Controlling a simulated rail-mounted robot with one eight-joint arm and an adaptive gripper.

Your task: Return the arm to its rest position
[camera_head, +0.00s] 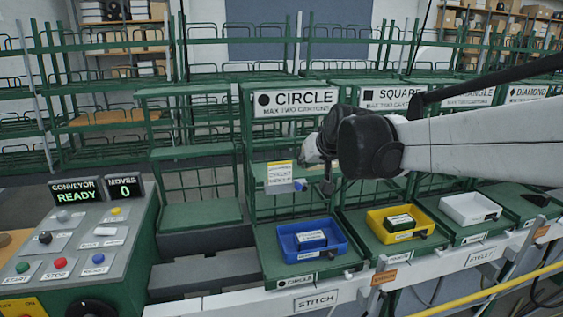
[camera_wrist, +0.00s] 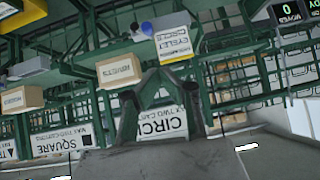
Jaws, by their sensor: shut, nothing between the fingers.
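My gripper (camera_head: 327,185) is in the middle of the head view, at the end of my pale arm, which reaches in from the right. It hangs in front of the green racks, above the bins and below the CIRCLE sign (camera_head: 295,102). In the wrist view the gripper (camera_wrist: 160,78) is shut and empty, and the scene appears upside down.
A blue bin (camera_head: 345,246), a yellow bin (camera_head: 375,228) and a white bin (camera_head: 468,210) stand on green shelves below, behind a white rail (camera_head: 400,277). A control panel (camera_head: 35,240) reading CONVEYOR READY stands left. The SQUARE sign (camera_head: 392,95) is close behind my arm.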

